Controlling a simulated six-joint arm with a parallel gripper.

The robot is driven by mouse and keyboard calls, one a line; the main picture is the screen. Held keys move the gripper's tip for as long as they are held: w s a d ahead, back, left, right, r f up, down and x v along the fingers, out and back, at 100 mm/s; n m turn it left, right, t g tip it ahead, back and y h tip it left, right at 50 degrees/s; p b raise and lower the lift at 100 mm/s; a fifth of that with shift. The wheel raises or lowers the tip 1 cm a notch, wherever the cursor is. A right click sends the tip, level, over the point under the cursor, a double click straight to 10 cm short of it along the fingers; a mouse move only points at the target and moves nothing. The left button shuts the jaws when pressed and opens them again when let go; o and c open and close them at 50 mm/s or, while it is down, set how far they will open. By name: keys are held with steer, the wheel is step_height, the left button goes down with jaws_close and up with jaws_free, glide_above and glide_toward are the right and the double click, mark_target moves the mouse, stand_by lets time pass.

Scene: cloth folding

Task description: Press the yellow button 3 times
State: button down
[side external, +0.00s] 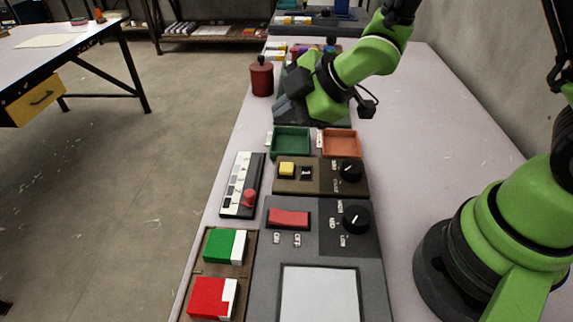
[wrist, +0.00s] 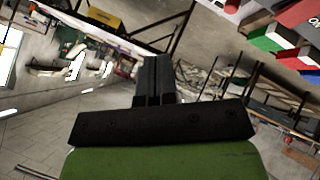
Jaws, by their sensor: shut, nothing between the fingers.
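The yellow button cannot be made out in the wrist view.
A green tray (side external: 290,141) and an orange tray (side external: 341,143) stand just behind the box. A grey panel with a red rocker (side external: 289,217) lies in front, a slider strip (side external: 242,185) to the left, and a red canister (side external: 262,77) at the back left.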

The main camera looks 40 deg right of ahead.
mark_target(286, 169)
steer(key=shift+f, duration=4.3)
steer(key=shift+f, duration=0.1)
steer(key=shift+f, duration=0.3)
steer(key=shift+f, duration=0.7)
steer(key=shift+r, duration=0.8)
steer(key=shift+r, duration=2.5)
